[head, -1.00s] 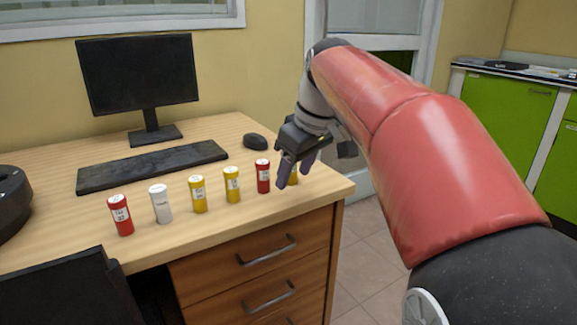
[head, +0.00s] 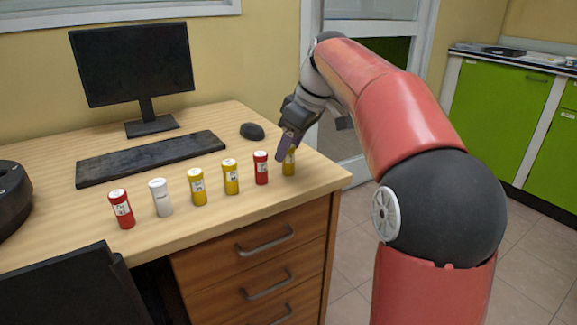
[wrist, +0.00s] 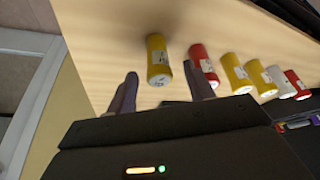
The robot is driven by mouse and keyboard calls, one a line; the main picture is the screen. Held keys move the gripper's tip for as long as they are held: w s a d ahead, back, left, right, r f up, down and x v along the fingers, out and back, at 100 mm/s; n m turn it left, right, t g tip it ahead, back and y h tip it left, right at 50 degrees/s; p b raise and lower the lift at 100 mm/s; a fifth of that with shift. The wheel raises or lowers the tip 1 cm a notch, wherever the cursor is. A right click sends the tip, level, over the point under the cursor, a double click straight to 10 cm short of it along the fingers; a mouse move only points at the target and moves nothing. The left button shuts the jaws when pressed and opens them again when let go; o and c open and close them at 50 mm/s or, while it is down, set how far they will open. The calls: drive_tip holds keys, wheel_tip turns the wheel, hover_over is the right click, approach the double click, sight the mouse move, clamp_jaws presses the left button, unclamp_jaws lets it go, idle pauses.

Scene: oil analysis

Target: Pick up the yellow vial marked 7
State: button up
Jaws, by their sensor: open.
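Three yellow vials stand upright in a row of vials on the desk. The rightmost yellow vial (head: 289,165) is at the row's right end, partly behind my gripper (head: 286,148). The other two are a middle yellow vial (head: 231,178) and a left yellow vial (head: 197,188). I cannot read which label is 7. My gripper is open and empty, pointing down beside the rightmost yellow vial. In the wrist view that vial (wrist: 158,60) appears between and just beyond the two fingertips (wrist: 160,78). I cannot tell whether a finger touches it.
A red vial (head: 261,168) stands close beside the rightmost yellow one. A white vial (head: 160,198) and another red vial (head: 121,209) stand to the left. Behind are a keyboard (head: 150,158), mouse (head: 252,131) and monitor (head: 133,68). The desk's (head: 318,178) right edge is near.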

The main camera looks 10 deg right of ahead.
drive_tip(key=shift+w+a+f, duration=0.2)
drive_tip(key=shift+f, duration=0.45)
drive_tip(key=c, duration=1)
drive_tip(key=shift+r, duration=0.1)
drive_tip(key=shift+c, duration=0.2)
wheel_tip(320, 180, up, 20)
drive_tip(key=p, duration=0.6)
